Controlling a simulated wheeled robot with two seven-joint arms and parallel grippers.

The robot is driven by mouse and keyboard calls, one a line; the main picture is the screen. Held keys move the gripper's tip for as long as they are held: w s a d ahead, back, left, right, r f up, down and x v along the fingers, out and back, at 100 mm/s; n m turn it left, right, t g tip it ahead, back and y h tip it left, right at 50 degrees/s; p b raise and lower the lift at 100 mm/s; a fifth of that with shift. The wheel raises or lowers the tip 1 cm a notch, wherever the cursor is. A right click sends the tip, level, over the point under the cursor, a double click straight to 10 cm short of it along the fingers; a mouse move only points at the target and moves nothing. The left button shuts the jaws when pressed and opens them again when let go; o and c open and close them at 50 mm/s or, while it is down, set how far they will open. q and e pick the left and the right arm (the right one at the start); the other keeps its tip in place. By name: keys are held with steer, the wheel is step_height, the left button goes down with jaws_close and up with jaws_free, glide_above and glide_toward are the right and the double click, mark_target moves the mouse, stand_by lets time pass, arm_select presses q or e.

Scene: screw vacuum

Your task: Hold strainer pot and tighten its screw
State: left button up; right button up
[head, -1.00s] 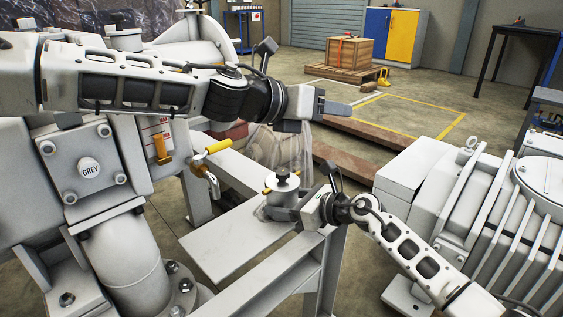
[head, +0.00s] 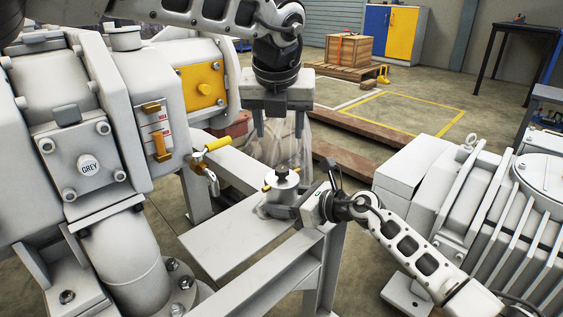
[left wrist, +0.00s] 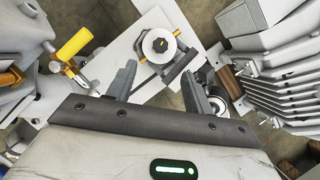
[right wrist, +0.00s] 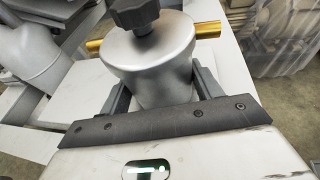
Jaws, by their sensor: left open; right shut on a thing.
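The strainer pot (head: 281,193) is a silvery metal pot on the grey bench shelf, with a dark knobbed screw (head: 282,173) on top and a brass pipe at its side. In the right wrist view the pot (right wrist: 152,62) stands between the fingers of my right gripper (right wrist: 160,90), shut on its body, with the dark screw (right wrist: 134,12) above. My left gripper (head: 287,128) is open and empty, pointing down above the pot. In the left wrist view its fingers (left wrist: 160,92) are spread, and the screw (left wrist: 159,44) shows beyond them.
A yellow-handled valve (head: 212,148) sticks out to the left of the pot. A large grey machine (head: 90,130) stands at the left, and a finned grey motor (head: 490,210) at the right. The grey shelf (head: 225,245) is bare left of the pot.

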mark_target(282, 169)
arm_select(q)
steer(key=x, duration=1.1)
steer(key=shift+s+f, duration=0.1)
steer(key=shift+f, duration=0.05)
steer(key=shift+c, duration=0.3)
steer(key=c, duration=0.9)
